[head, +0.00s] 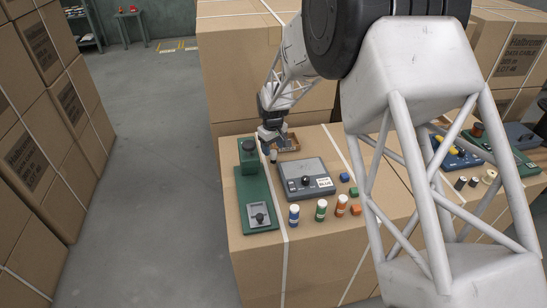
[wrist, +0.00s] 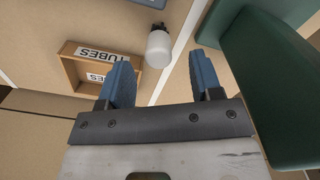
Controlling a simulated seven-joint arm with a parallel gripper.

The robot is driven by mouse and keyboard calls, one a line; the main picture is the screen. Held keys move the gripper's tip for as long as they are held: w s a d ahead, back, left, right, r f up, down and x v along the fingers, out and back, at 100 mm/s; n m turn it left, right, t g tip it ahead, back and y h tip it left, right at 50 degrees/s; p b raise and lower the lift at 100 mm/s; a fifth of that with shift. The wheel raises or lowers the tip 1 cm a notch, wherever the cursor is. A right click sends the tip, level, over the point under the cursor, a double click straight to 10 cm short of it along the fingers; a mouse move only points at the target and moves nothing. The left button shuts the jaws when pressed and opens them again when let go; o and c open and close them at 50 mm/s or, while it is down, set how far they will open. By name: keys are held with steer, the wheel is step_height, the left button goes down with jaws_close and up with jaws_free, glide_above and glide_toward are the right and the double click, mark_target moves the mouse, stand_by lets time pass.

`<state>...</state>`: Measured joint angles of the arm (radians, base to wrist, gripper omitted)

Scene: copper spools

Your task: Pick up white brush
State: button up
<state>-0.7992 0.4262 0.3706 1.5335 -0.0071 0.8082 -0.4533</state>
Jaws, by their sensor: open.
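A small white rounded piece with a narrow dark end, which I take for the white brush (wrist: 159,47), shows in the wrist view just beyond the gap between my fingertips. In the head view the brush (head: 273,156) is a small pale upright shape on the carton top, just below my gripper. My gripper (wrist: 161,60) is open, with its two blue fingers apart and nothing held between them. In the head view my gripper (head: 270,138) is above the carton's far left part. I cannot tell its exact height over the brush.
A green stand (head: 255,190) is close on the left; its green body (wrist: 270,85) is beside my right finger in the wrist view. A small box labelled TUBES (wrist: 85,72) is left of the brush.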

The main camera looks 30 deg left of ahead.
mark_target(274, 151)
steer(key=shift+d+f, duration=0.15)
steer(key=shift+f, duration=2.15)
steer(key=c, duration=1)
steer(key=shift+r, duration=5)
